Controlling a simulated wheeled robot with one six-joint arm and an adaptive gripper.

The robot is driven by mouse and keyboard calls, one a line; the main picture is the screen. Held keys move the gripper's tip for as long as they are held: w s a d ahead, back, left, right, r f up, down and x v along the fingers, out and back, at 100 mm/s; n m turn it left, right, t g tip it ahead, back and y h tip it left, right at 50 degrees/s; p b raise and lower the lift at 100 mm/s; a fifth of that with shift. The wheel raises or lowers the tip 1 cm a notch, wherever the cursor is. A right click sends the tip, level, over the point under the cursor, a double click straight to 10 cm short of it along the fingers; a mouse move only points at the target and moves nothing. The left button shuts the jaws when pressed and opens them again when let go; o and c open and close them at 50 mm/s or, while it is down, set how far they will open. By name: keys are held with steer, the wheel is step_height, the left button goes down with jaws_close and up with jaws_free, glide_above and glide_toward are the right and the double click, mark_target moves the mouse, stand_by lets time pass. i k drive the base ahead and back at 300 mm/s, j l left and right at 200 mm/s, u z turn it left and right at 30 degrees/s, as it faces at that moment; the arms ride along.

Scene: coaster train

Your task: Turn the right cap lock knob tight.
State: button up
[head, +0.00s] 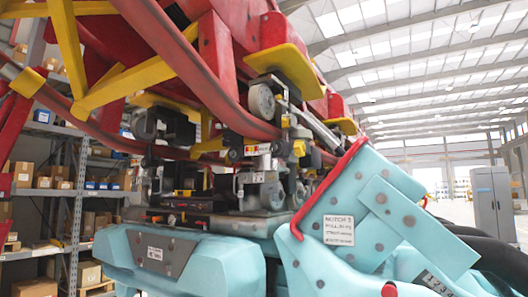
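The underside of the coaster train hangs over the upper left and middle of the head view, with a red curved rail (190,60) and yellow brackets (284,64). A grey wheel (262,101) sits under the right yellow bracket. Below it is a metal wheel assembly (262,190) with small yellow and black fittings. I cannot make out which part is the right cap lock knob; it may be hidden or too small to tell. My gripper cannot be picked out in this view.
Large teal panels fill the lower front; one (375,215) has a red edge and a printed label. Shelves with boxes (60,180) stand at the left. A grey cabinet (493,202) stands at the far right on open floor.

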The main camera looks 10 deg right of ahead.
mark_target(274, 147)
steer(key=i+j, duration=0.85)
steer(key=j, duration=0.25)
